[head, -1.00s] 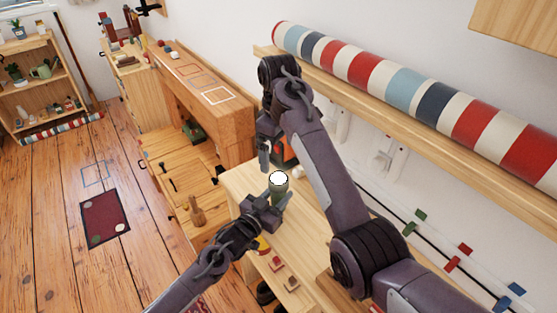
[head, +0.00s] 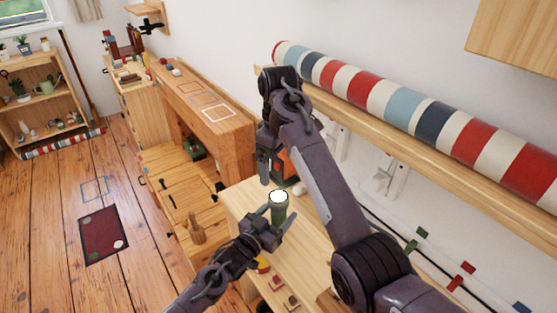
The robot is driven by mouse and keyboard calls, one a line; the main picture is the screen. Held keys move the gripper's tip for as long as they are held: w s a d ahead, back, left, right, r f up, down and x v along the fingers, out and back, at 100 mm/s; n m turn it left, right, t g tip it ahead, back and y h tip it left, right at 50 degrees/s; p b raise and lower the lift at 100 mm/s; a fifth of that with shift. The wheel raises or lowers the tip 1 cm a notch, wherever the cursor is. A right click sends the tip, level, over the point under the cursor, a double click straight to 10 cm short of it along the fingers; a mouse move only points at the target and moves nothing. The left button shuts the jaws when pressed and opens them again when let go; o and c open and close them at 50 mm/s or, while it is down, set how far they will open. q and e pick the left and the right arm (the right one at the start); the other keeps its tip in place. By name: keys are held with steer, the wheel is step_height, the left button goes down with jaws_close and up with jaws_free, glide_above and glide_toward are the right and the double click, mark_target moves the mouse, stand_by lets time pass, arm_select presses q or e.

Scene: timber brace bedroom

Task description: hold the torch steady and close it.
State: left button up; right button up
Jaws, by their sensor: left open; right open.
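The torch (head: 279,208) stands upright on the light wood bench top (head: 241,197); it has a dark green body and a round white top. My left gripper (head: 268,225) is open at the torch's lower body, from the lower left. Its fingers lie close by the body, but I cannot tell whether they touch it. My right gripper (head: 269,171) is open above and behind the torch, pointing down, apart from it. Its own arm partly hides it.
An orange and dark object (head: 287,164) is behind my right gripper. A shelf with a striped roll (head: 405,105) runs along the wall. Small coloured blocks (head: 283,290) lie below the bench top. A wooden drawer unit (head: 180,190) stands to the left.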

mark_target(274, 218)
arm_select(q)
steer(key=b+v, duration=0.1)
steer(key=v, duration=0.5)
steer(key=shift+s+a+f, duration=0.1)
steer(key=shift+s, duration=0.05)
steer(key=shift+s+a, duration=0.3)
steer(key=shift+s, duration=0.15)
